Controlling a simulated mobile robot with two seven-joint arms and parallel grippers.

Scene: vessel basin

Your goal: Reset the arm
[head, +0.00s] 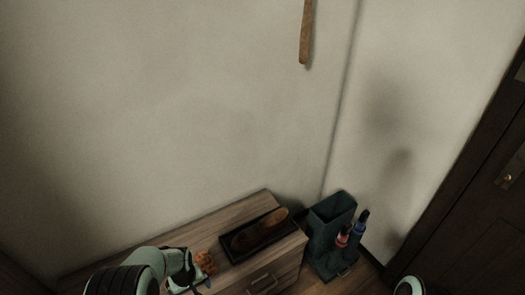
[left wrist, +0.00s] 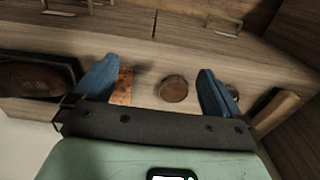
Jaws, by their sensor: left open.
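My left arm (head: 150,272) comes in at the bottom left of the head view, over the left part of a wooden cabinet (head: 225,222). In the left wrist view my left gripper (left wrist: 157,86) is open, its two blue fingers spread wide. A round brown object (left wrist: 173,89) shows between the fingers, on the cabinet top. An orange-brown mottled object (left wrist: 123,86) shows beside the left-hand finger. Neither looks gripped. A small pale part of my right arm (head: 409,286) shows at the bottom edge of the head view; its gripper is out of sight.
A dark tray (head: 229,258) holding a long brown object (head: 259,230) sits on the cabinet. A dark bin (head: 331,215) and red and blue-topped items (head: 342,238) stand right of it. A wooden stick (head: 306,38) hangs on the wall. A dark door (head: 500,200) is at right.

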